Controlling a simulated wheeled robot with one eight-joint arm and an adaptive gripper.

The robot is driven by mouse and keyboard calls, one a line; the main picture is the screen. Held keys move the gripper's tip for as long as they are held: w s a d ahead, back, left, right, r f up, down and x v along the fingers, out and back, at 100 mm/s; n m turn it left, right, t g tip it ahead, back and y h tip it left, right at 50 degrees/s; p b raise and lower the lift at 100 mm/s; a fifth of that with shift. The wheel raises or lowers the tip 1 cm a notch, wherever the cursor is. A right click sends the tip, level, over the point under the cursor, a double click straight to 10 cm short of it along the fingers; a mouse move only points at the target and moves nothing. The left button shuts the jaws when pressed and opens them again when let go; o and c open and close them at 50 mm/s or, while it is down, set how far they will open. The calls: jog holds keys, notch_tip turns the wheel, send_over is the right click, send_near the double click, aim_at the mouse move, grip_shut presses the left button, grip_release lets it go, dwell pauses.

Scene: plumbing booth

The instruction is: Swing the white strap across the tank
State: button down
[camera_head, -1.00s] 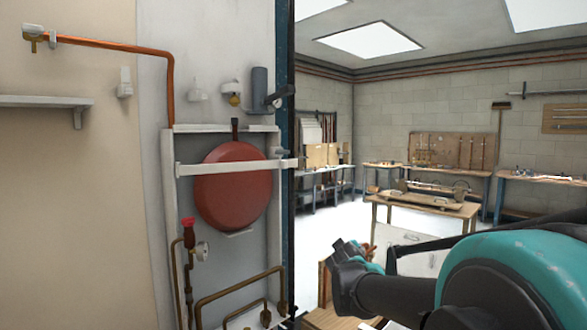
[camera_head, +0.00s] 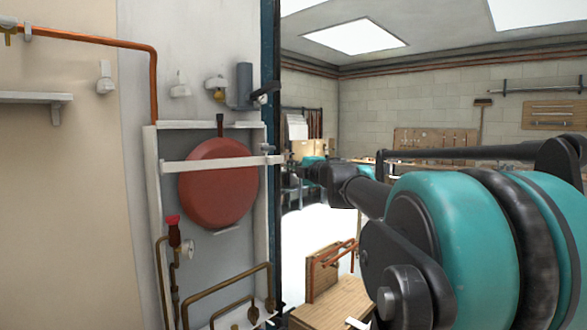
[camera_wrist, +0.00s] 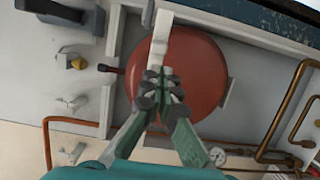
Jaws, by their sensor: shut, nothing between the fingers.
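The white strap (camera_head: 205,164) lies level across the front of the round red tank (camera_head: 217,194), above its middle. Its right end reaches the right edge of the white frame by the blue post. In the wrist view the strap (camera_wrist: 162,40) runs up from behind my gripper (camera_wrist: 160,76) across the tank (camera_wrist: 195,72). My gripper is shut and empty, in front of the tank; its fingers hide part of the strap. I cannot tell whether they touch it. In the head view my arm's end is right of the strap's end, with the fingers hard to make out.
A blue post (camera_head: 272,120) stands right of the frame. Copper pipes and a red-handled valve (camera_head: 173,232) are below the tank. A grey cylinder with a black lever (camera_head: 244,85) is above. A wooden bench with a copper pipe (camera_head: 335,300) is at lower right.

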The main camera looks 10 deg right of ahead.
send_near(265, 160)
jog(key=w, duration=0.4)
jog(key=shift+a+f, duration=0.15)
jog(key=shift+f, duration=0.1)
jog(key=w+a+n+y, duration=0.1)
jog(key=w, duration=0.2)
jog(key=w+a+n+g+y, duration=0.1)
jog(key=w, duration=0.2)
jog(key=w+a+n+g+y, duration=0.1)
jog(key=w+y, duration=0.1)
jog(key=w, duration=0.1)
jog(key=shift+w, duration=0.1)
jog(key=shift+w+a+r+g+y, duration=0.2)
jog(key=shift+w+g+y, duration=0.1)
jog(key=shift+w, duration=0.15)
